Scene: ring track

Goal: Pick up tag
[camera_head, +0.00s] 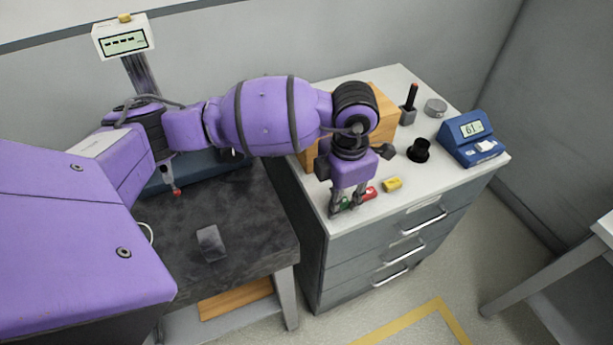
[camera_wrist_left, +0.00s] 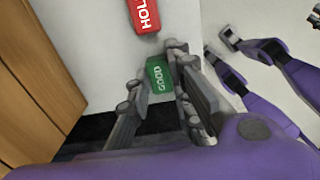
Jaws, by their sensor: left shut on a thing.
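My left gripper (camera_head: 346,207) points down over the front left edge of the white cabinet top. Its fingers are closed on a green tag (camera_head: 343,203). In the left wrist view the green tag (camera_wrist_left: 158,76), lettered GOOD, sits between the fingertips of the left gripper (camera_wrist_left: 160,84). I cannot tell whether it still touches the cabinet top. A red tag (camera_head: 369,193) lies just right of the gripper; in the left wrist view this red tag (camera_wrist_left: 144,14) reads HOLD. A yellow tag (camera_head: 392,184) lies farther right. My right gripper is not seen in the head view.
The white cabinet top (camera_head: 398,82) carries a wooden box (camera_head: 384,105) behind my gripper, a black cup (camera_head: 419,151), a blue device with a display (camera_head: 472,138), and a metal cylinder (camera_head: 435,108). A dark table (camera_head: 250,229) with a grey block (camera_head: 211,243) stands at left.

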